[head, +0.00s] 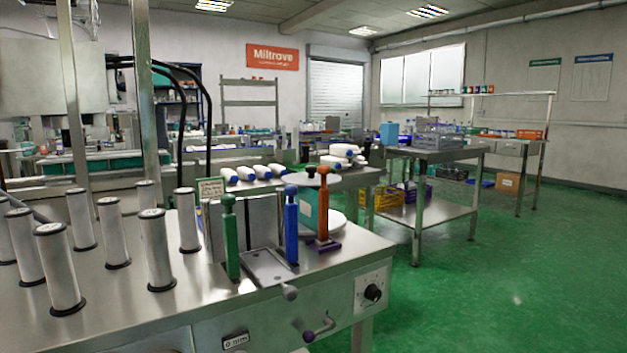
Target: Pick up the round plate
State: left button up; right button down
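A white round plate (337,222) lies on the steel machine table, toward its back right. Only part of it shows, because an orange upright tool (323,205) and a teal block (308,208) stand in front of it. Its left side is hidden. Neither of my grippers is in view, so nothing shows as held.
Blue (291,228) and green (230,240) upright tools stand left of the plate. Several grey cylinders (157,250) fill the table's left. A control knob (373,292) and a lever (318,330) stick out at the front. Green floor (480,270) is clear to the right.

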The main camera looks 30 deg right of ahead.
aim_at(308, 178)
jog(key=l+u, duration=0.15)
jog(key=u, duration=0.25)
jog(key=i+l+u, duration=0.1)
jog(key=l+u, duration=0.15)
jog(key=u, duration=0.15)
jog(key=i+l+u, duration=0.1)
jog(key=l+u, duration=0.2)
jog(key=l, duration=1.1)
jog(key=l+u, duration=0.25)
jog(key=l, duration=1.15)
jog(key=k, duration=0.05)
